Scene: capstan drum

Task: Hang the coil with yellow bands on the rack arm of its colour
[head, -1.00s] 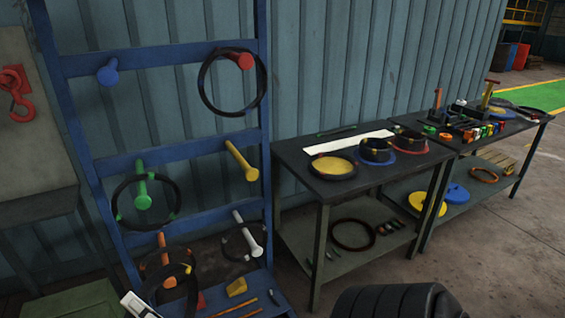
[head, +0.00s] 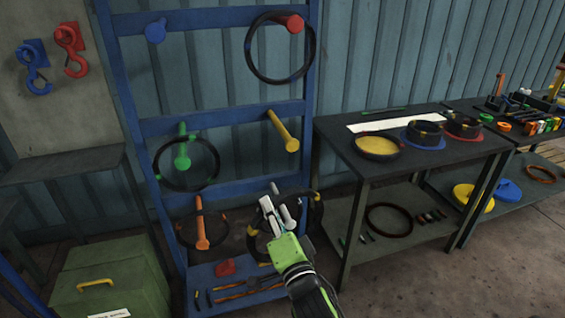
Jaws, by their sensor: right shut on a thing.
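The coil with yellow bands (head: 319,213) is a dark ring at the lower right of the rack, with a yellow band showing on its right side. My right gripper (head: 277,208) is shut on this coil at its upper left part and partly hides it. The yellow rack arm (head: 283,131) sticks out of the rack's middle bar above the gripper, with no coil on it. The coil is below this arm and apart from it. My left gripper is not in view.
On the blue rack (head: 215,122), coils hang on the red arm (head: 290,22), green arm (head: 182,150) and orange arm (head: 201,232). The blue arm (head: 156,31) is bare. A dark table (head: 345,160) stands right of the rack, a green box (head: 110,285) left.

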